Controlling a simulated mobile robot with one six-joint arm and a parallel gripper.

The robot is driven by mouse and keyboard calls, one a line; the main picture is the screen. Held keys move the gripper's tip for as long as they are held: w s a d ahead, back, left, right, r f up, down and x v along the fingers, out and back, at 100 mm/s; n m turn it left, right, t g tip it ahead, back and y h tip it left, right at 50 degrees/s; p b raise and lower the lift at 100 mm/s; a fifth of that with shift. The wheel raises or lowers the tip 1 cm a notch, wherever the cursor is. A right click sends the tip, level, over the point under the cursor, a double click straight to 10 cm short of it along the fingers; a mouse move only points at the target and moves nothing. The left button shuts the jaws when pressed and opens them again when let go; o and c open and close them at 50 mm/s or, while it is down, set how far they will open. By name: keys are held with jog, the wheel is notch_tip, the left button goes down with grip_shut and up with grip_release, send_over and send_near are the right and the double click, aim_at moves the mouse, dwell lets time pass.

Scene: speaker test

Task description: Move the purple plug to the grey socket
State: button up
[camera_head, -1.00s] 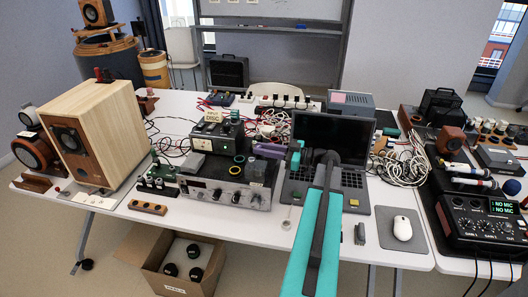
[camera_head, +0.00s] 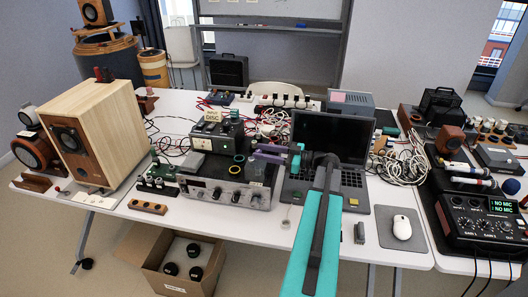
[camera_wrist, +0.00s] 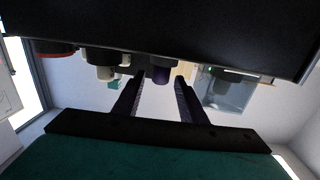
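My gripper (camera_head: 256,153) is at the right end of the stacked black devices, its purple-tinted fingers pointing left. In the wrist view the fingers (camera_wrist: 160,82) are apart. A short dark purple plug (camera_wrist: 161,75) shows between and beyond the fingertips, on the edge of a black panel (camera_wrist: 180,35). No contact with it is visible. The plug cannot be made out in the head view. A grey fitting (camera_wrist: 221,73) on the same panel lies right of the plug; I cannot tell whether it is the grey socket.
Pale plugs (camera_wrist: 107,70) and a red ring (camera_wrist: 54,48) sit on the panel left of the purple plug. An open laptop (camera_head: 333,138) stands right of the devices, close to my arm. Loose red and white cables (camera_head: 270,125) lie behind.

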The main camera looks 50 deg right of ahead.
jog(key=b+v, duration=0.2)
jog(key=v, duration=0.9)
jog(key=shift+s+d, duration=0.2)
jog(key=shift+s, duration=0.15)
dwell(0.4)
